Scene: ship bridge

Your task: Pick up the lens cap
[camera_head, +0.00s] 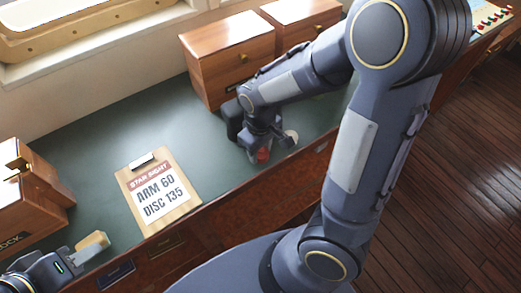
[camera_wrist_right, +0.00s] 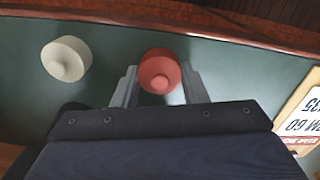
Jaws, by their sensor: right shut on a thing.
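A round red cap with a raised knob (camera_wrist_right: 160,72) sits between the two fingers of my right gripper (camera_wrist_right: 158,88), which is shut on it. In the head view the red cap (camera_head: 263,156) shows at the tip of my right gripper (camera_head: 262,143), low at the green desk top, near its front edge. A similar cream-white cap with a knob (camera_wrist_right: 67,60) lies on the desk beside it, apart from the gripper; in the head view it (camera_head: 291,136) is partly hidden. My left gripper (camera_head: 88,256) is at the bottom left, by a tan block (camera_head: 92,241); whether it grips it is unclear.
A clipboard card (camera_head: 160,196) reading "STAR SIGHT, ARM 60, DISC 135" lies mid-desk. Wooden boxes (camera_head: 229,62) stand at the back, and more (camera_head: 30,195) at the left. The green desk top (camera_head: 130,125) is clear behind the clipboard.

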